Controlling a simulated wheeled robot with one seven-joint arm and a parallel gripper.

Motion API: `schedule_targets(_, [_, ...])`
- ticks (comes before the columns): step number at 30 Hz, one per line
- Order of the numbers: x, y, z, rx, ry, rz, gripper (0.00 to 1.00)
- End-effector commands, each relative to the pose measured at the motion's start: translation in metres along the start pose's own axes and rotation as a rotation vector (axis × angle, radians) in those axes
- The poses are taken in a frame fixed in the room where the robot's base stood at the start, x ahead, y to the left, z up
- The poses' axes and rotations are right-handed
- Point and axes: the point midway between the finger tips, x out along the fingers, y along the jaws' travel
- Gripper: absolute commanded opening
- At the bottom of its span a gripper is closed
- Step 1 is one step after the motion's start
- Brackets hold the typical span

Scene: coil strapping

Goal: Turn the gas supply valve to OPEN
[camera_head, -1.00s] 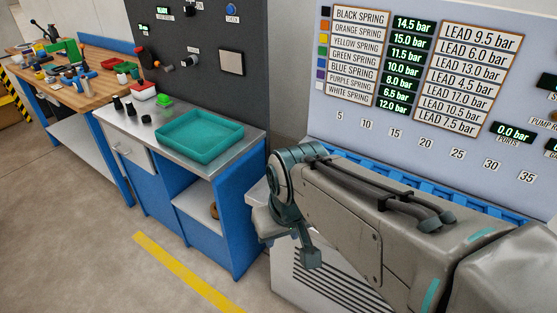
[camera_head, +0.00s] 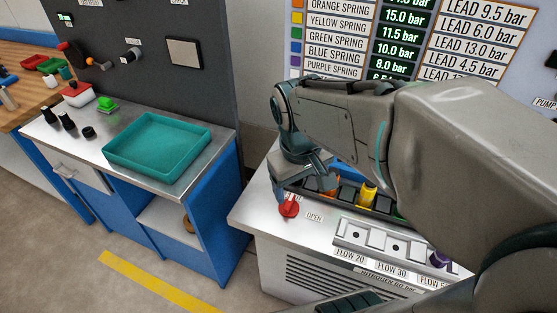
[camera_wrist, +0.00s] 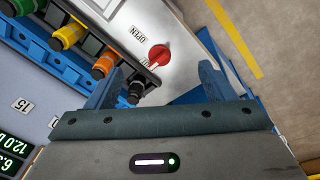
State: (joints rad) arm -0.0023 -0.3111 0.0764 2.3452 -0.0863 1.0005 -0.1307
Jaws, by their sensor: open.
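The gas supply valve is a red knob (camera_head: 289,207) on the white bench top at its near left corner, beside an OPEN label (camera_head: 315,217). In the wrist view the red knob (camera_wrist: 159,55) lies beyond the fingers, roughly between them, with the OPEN label (camera_wrist: 138,34) to its upper left. My gripper (camera_head: 300,185) is just above and behind the knob in the head view. In the wrist view my gripper (camera_wrist: 155,83) is open and empty, its two fingers apart and not touching the knob. The lower part of the gripper partly hides the bench behind it.
A flow panel (camera_head: 390,245) sits on the bench to the right. A teal tray (camera_head: 205,145) stands on the left workbench. Floor between the benches is clear.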

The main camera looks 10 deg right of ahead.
Motion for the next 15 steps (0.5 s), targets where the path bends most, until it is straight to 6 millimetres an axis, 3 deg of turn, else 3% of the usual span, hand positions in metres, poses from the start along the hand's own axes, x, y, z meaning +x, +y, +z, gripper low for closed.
schedule_targets(9, [0.027,0.001,-0.080,-0.403,-0.256,0.031,0.76])
schedule_targets(15, [0.051,-0.006,-0.117,-0.601,-0.367,0.014,0.76])
